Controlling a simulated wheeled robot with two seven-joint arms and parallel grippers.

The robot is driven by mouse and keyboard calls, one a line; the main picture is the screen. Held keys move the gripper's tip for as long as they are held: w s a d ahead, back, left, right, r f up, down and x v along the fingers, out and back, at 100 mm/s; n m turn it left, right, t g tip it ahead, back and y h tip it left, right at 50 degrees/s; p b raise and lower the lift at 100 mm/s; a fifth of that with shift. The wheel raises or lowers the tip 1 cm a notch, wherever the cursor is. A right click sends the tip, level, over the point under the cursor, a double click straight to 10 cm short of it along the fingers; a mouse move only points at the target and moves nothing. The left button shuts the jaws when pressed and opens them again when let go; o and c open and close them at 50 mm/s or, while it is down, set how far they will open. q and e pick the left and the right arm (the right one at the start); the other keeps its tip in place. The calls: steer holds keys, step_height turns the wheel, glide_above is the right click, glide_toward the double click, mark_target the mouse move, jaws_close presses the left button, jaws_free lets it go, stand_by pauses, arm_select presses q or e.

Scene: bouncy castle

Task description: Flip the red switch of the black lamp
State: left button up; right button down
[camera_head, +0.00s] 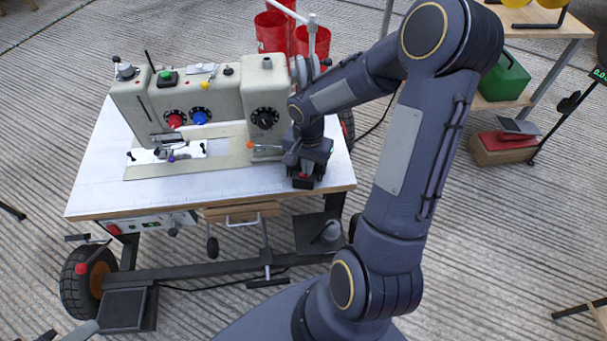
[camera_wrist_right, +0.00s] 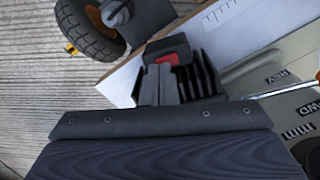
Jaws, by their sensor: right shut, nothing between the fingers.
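The black lamp (camera_wrist_right: 204,72) shows in the right wrist view as a dark body with ribbed fins, close in front of my right gripper (camera_wrist_right: 160,82). Its red switch (camera_wrist_right: 168,59) is a small red patch just beyond the fingertips. I cannot tell whether the fingertips touch it, or which way it is flipped. In the head view, my right gripper (camera_head: 304,165) points down at the table's right front corner, with the lamp (camera_head: 302,183) mostly hidden under it. The right gripper is shut and empty. My left gripper is not clearly in view.
A beige sewing machine (camera_head: 215,95) with coloured knobs stands on the white wheeled table (camera_head: 95,190), left of my right gripper. Red buckets (camera_head: 272,32) stand behind it. A wooden table (camera_head: 545,25) is at the back right.

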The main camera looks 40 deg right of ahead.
steer(key=shift+f+b, duration=0.4)
steer(key=shift+f, duration=0.1)
steer(key=shift+r, duration=0.1)
steer(key=shift+r+p, duration=2.65)
steer(key=shift+r, duration=0.75)
steer(key=s+a+r+n+t+y, duration=0.4)
steer(key=s+a+r+n+t, duration=0.2)
steer(key=s+a+r+n, duration=0.7)
step_height(320, 180, up, 28)
steer(key=s+d+m+p, duration=0.1)
steer(key=m+p, duration=0.1)
steer(key=p, duration=2.3)
steer(key=shift+s+d+f+m, duration=0.2)
steer(key=shift+s+f+m, duration=0.05)
steer(key=shift+s+m, duration=0.15)
